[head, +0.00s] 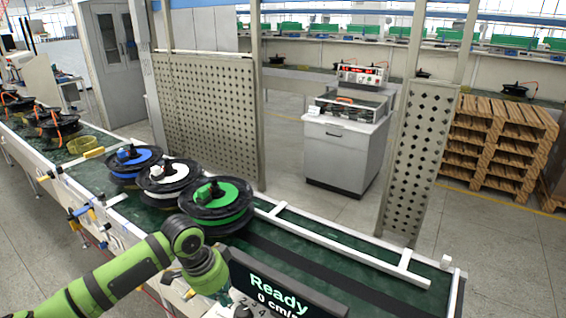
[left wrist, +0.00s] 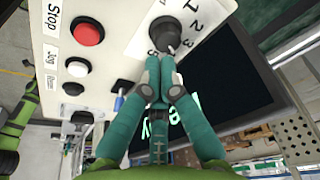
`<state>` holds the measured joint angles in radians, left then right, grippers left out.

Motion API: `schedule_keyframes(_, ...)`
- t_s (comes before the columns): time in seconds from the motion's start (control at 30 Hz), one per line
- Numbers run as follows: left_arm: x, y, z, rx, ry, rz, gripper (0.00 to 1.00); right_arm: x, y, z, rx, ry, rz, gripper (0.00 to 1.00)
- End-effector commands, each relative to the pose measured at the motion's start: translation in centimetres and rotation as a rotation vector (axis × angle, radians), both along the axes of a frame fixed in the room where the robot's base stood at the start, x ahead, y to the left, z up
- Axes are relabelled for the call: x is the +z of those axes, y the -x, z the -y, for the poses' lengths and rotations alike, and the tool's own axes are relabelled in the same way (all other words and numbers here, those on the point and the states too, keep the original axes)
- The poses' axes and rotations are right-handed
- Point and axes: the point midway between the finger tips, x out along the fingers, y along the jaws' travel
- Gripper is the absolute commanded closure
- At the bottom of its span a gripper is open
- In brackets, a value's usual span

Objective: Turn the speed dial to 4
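The speed dial (left wrist: 163,32) is a dark round knob on a white panel plate at the top of the left wrist view. The numbers 1, 2 and 3 show to its right, and a small light mark sits at its lower right edge. My left gripper (left wrist: 160,64) has its green fingertips drawn together right at the lower edge of the dial. I cannot tell whether they touch it. In the head view my left arm (head: 205,270) reaches to the control panel at the bottom, where its fingers are mostly hidden. My right gripper is not in view.
A red Stop button (left wrist: 88,34), a white button (left wrist: 78,68) and a black one sit left of the dial. The display (head: 275,290) reads "Ready" and 0 cm/s. Blue, white and green spools (head: 215,200) stand on the conveyor behind my arm.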

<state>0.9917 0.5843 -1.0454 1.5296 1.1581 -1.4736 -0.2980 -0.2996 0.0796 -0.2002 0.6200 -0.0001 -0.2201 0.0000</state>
Motion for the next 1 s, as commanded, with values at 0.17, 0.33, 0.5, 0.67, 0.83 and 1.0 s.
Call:
schedule_keyframes(0.17, -0.6, 0.0, -0.1, -0.03, 0.001, 0.001, 1.0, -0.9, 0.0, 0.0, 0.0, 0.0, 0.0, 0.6)
schedule_keyframes(0.33, -2.0, 0.0, -0.1, -0.03, 0.0, 0.002, 1.0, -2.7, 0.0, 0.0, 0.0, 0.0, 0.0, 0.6)
schedule_keyframes(0.5, -4.0, 0.0, -0.1, -0.028, 0.0, 0.002, 1.0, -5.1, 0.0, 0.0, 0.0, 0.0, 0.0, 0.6)
schedule_keyframes(0.67, -5.5, 0.0, 0.0, -0.027, 0.002, -0.001, 1.0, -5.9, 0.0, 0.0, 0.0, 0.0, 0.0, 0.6)
schedule_keyframes(0.83, -6.8, 0.0, 0.0, -0.026, 0.001, 0.0, 1.0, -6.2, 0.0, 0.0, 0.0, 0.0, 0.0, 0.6)
schedule_keyframes(1.0, -6.9, 0.0, 0.0, -0.027, 0.002, 0.001, 1.0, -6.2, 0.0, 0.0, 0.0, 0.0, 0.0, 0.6)
